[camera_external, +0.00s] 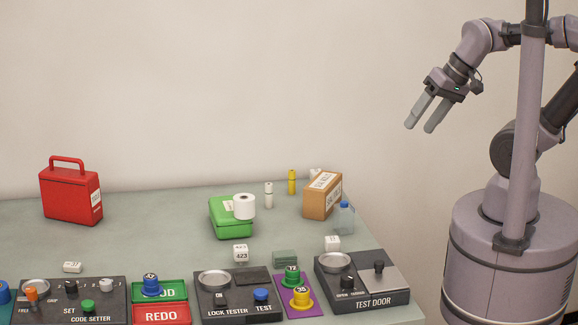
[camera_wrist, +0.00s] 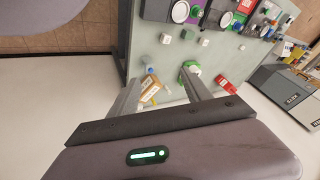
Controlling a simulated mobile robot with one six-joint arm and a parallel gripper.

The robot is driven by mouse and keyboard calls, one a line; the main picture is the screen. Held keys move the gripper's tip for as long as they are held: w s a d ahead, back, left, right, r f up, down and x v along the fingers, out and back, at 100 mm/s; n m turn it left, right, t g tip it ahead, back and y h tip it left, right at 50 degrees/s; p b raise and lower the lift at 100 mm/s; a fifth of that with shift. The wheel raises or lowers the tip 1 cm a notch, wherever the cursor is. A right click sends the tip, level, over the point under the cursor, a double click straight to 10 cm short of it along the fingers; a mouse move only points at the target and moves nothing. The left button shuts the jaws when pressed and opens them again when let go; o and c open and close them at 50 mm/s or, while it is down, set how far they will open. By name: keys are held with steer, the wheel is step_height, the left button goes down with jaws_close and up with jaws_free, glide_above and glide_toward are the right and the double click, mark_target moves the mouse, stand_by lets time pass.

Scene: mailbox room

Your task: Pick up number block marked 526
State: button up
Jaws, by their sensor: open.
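Several small white number blocks lie on the table. One stands near the middle (camera_external: 241,253) with digits that look like 623. Another white block (camera_external: 333,242) stands behind the test door panel, and a third block (camera_external: 72,267) lies at the left. Their markings are too small to read surely, so I cannot tell which is 526. White blocks also show in the wrist view, one on the left (camera_wrist: 165,38) and one farther right (camera_wrist: 203,42). My gripper (camera_external: 420,128) is open and empty, high above and right of the table, apart from every block.
Control panels, including the test door panel (camera_external: 374,300) and lock tester (camera_external: 238,310), line the front edge. A red case (camera_external: 70,195), green box (camera_external: 230,222), white roll (camera_external: 244,206), cardboard box (camera_external: 322,196) and blue-capped bottle (camera_external: 344,219) stand behind. Table room is clear at left centre.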

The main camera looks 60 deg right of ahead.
steer(key=w+d+m+h, duration=0.25)
steer(key=w+d, duration=0.35)
steer(key=w, duration=0.7)
steer(key=m+g+h, duration=0.2)
steer(key=h, duration=0.2)
glide_above(316, 171)
steer(key=s+a, duration=0.6)
step_height(316, 171, down, 15)
steer(key=b+x, duration=0.2)
steer(key=x, duration=0.7)
steer(key=b+x, duration=0.2)
steer(key=x, duration=0.7)
steer(key=shift+w+a, duration=0.25)
steer(key=shift+r, duration=0.1)
jaws_close()
